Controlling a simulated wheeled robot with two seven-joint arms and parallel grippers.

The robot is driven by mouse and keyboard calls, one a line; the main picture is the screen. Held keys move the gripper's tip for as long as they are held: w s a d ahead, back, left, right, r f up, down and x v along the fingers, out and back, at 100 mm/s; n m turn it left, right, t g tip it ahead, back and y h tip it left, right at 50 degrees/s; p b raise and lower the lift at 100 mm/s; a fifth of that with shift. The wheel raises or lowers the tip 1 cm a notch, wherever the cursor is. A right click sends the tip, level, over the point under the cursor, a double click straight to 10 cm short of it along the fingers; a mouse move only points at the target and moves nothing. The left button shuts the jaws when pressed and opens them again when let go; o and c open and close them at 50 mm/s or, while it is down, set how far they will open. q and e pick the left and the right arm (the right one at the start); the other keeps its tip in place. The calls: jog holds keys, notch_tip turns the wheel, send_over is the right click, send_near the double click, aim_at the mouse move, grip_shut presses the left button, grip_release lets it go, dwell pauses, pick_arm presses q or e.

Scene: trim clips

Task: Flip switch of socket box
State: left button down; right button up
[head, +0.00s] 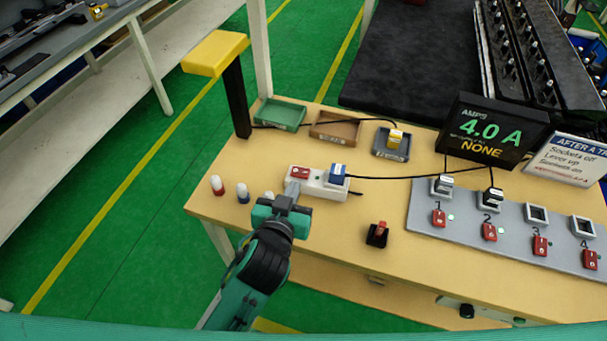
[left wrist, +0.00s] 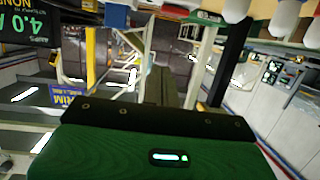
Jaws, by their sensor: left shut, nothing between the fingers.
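The white socket box (head: 311,186) lies on the wooden table, with a red switch (head: 300,173) at its left end and a blue plug (head: 337,174) at its right end. My left gripper (head: 292,188) is shut and empty, its tip at the near left end of the box, just below the red switch. I cannot tell whether it touches. In the left wrist view, the gripper's green body fills the bottom; the socket box is not clearly seen there. My right gripper is not in view.
A grey panel (head: 410,218) holds several numbered sockets and red switches; sockets 1 and 2 have plugs and green lights. A display (head: 489,130) reads 4.0 A, NONE. A black-and-red lever (head: 377,234), small bottles (head: 217,185), trays (head: 282,113) and a yellow-topped post (head: 215,53) stand around.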

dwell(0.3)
pick_arm(q)
jog(key=p, duration=0.3)
send_over(304, 184)
notch_tip(304, 184, down, 2)
jog(key=shift+w+f, duration=0.1)
notch_tip(304, 184, down, 3)
jog(key=shift+r, duration=0.15)
jog(key=shift+f+p, duration=0.35)
jog(key=shift+f, duration=0.45)
